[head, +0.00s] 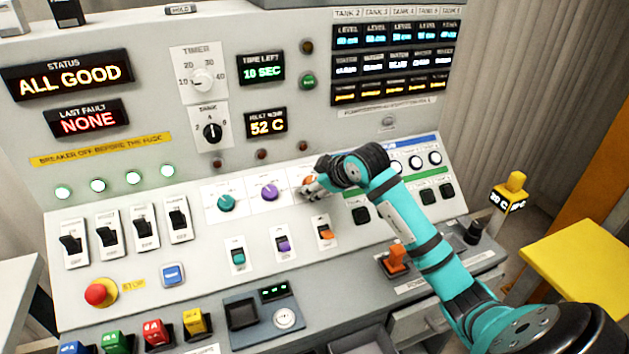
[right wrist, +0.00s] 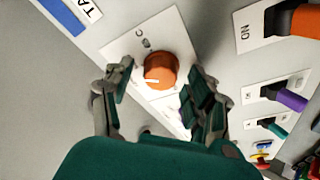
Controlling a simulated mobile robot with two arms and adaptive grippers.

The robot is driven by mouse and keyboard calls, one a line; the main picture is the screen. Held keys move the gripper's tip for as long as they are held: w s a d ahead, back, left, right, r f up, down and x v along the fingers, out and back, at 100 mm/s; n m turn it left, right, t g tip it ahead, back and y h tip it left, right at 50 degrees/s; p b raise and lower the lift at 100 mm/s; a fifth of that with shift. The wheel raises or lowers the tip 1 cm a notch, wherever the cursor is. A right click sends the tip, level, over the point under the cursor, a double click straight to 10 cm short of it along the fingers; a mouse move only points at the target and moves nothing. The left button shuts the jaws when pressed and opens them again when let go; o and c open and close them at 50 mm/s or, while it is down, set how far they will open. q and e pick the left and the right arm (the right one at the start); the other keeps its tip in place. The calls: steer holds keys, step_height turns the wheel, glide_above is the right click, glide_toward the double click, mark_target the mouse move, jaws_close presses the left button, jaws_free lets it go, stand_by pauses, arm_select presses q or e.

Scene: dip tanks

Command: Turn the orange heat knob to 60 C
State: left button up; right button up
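The orange heat knob (head: 308,181) is on the sloped panel, right of the purple knob, partly hidden by my right gripper (head: 318,190). In the right wrist view the orange knob (right wrist: 160,69) sits on a white plate, its white mark pointing to the picture's left. The plate's scale numbers are not legible. My right gripper (right wrist: 160,100) is open, with one finger on each side of the knob's near edge; gaps show between knob and fingers. A display (head: 267,122) reads 52 C. My left gripper is not in view.
A teal knob (head: 226,203) and a purple knob (head: 269,192) are left of the orange one. Below them are a teal switch (head: 238,256), a purple switch (head: 283,243) and an orange switch (head: 325,232). A red stop button (head: 96,293) is at lower left.

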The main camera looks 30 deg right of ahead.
steer(key=v, duration=1.2)
steer(key=shift+f, duration=0.1)
stand_by(0.4)
